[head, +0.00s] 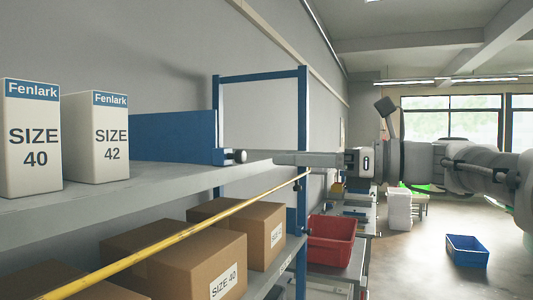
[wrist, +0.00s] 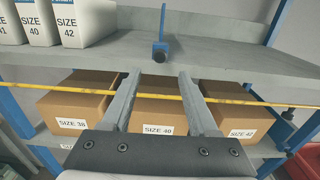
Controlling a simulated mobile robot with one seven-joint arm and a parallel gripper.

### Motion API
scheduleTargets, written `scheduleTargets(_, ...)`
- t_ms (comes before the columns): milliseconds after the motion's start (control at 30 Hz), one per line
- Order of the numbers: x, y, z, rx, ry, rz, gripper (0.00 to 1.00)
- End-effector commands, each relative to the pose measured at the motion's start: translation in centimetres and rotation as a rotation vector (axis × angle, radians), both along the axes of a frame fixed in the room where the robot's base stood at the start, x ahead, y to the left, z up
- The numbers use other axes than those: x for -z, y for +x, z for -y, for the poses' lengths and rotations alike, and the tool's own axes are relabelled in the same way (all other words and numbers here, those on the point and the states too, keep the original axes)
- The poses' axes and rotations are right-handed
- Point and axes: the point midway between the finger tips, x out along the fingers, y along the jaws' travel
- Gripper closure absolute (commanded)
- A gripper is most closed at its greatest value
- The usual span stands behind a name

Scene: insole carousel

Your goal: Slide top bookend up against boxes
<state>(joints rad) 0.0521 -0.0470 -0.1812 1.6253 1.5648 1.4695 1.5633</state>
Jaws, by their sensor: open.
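The top bookend (head: 172,136) is a blue upright plate with a dark round knob at its front foot, standing on the grey top shelf (head: 150,185). In the wrist view the bookend (wrist: 163,20) shows nearly edge-on. White boxes stand to its left, a SIZE 42 box (head: 97,140) and a SIZE 40 box (head: 32,140). In the wrist view a bare gap separates the bookend from the SIZE 42 box (wrist: 85,20). My gripper (head: 278,158) is open and empty, to the right of the knob. In the wrist view its fingers (wrist: 160,75) are spread, short of the knob.
A yellow bar (head: 180,237) runs along the shelf front below the top level. Brown boxes (head: 190,262) sit on the shelf beneath. A blue rack post (head: 302,130) stands at the right end. A red bin (head: 332,240) is beyond it. The top shelf right of the bookend is bare.

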Motion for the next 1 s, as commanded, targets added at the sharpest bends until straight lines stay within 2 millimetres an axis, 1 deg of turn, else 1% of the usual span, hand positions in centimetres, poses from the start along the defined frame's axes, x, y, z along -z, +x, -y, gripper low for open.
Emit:
scheduleTargets(33, -0.1, 0.3, -1.2, -0.005, -0.001, -0.001, 0.40)
scheduleTargets(300, -0.1, 2.3, -6.8, -0.004, -0.001, -0.001, 0.40)
scheduleTargets(500, -0.1, 3.5, -10.4, -0.002, -0.001, 0.000, 0.40)
scheduleTargets(600, 0.0, 4.0, -11.6, -0.002, -0.002, -0.001, 0.40)
scheduleTargets(700, 0.0, 4.3, -12.3, 0.000, -0.002, 0.000, 0.40)
scheduleTargets(800, 0.0, 4.4, -12.6, 0.001, -0.002, 0.000, 0.40)
scheduleTargets(1000, 0.0, 4.4, -12.7, 0.001, -0.002, 0.000, 0.40)
